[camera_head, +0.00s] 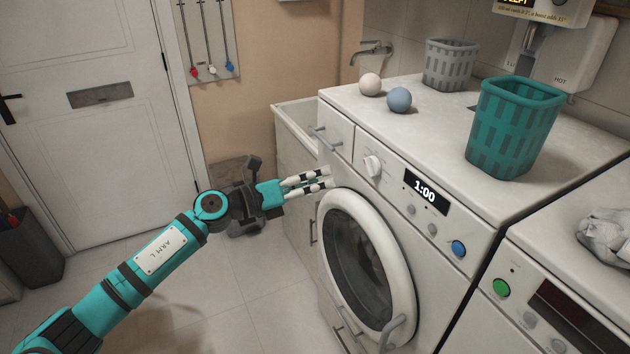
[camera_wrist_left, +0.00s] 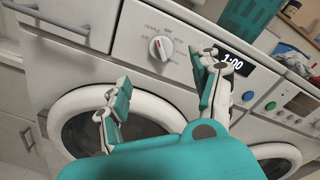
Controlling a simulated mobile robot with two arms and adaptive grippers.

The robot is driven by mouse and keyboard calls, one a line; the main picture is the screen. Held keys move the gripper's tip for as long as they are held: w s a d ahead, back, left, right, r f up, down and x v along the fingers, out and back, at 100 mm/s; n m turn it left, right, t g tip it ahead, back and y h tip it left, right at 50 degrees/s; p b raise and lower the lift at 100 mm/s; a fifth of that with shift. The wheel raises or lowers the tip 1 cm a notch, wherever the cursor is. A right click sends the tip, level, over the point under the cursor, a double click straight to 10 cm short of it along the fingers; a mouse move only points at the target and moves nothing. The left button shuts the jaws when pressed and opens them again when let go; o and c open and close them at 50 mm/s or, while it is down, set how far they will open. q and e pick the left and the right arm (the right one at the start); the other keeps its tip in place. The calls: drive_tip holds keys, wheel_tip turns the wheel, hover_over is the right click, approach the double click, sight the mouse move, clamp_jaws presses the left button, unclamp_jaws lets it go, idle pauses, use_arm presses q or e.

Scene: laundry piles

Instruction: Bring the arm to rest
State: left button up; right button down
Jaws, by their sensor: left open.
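My left arm (camera_head: 155,258) reaches in from the lower left in the head view. My left gripper (camera_head: 332,178) is open and empty, in front of the washing machine (camera_head: 440,245), near the top of its round door. In the left wrist view my gripper (camera_wrist_left: 165,95) shows its two fingers spread apart, with the machine's front and dial (camera_wrist_left: 162,46) beyond them. I cannot tell whether a fingertip touches the machine. My right arm and right gripper are not in view.
The washer door (camera_head: 370,265) is shut, and its display reads 1:00. A teal basket (camera_head: 513,128), a grey basket (camera_head: 450,65) and two balls stand on top. A second machine (camera_head: 560,290) is at right.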

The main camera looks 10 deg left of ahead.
use_arm(q)
drive_tip(key=s+a+f+n+t+y, duration=0.1)
drive_tip(key=a+f+n+y, duration=0.25)
drive_tip(key=f+n, duration=0.5)
drive_tip(key=a+f+n+t+y, duration=0.1)
drive_tip(key=a+f+n+y, duration=0.3)
drive_tip(key=f, duration=0.8)
drive_tip(key=s+a+f+n+t+y, duration=0.1)
drive_tip(key=a+f+n+y, duration=0.15)
drive_tip(key=f+n, duration=0.65)
drive_tip(key=s+a+f+n+g+y, duration=0.2)
drive_tip(key=s+a+f+n, duration=0.1)
drive_tip(key=s+f, duration=0.65)
drive_tip(key=s+a+f+n+g+y, duration=0.1)
drive_tip(key=s+a+f+n+g, duration=0.15)
drive_tip(key=s+f, duration=0.65)
drive_tip(key=s+f+n+g, duration=0.2)
drive_tip(key=s+f, duration=0.4)
drive_tip(key=s, duration=0.6)
drive_tip(key=s+d+f+n+g+y, duration=0.1)
drive_tip(key=s+f+n+g, duration=0.2)
drive_tip(key=s, duration=0.9)
drive_tip(key=s+d+f+n+g, duration=0.1)
drive_tip(key=s+f+n+g, duration=0.2)
drive_tip(key=s+f, duration=0.7)
drive_tip(key=shift+s+n+y, duration=0.3)
drive_tip(key=shift+s+n, duration=0.4)
drive_tip(key=shift+s, duration=0.4)
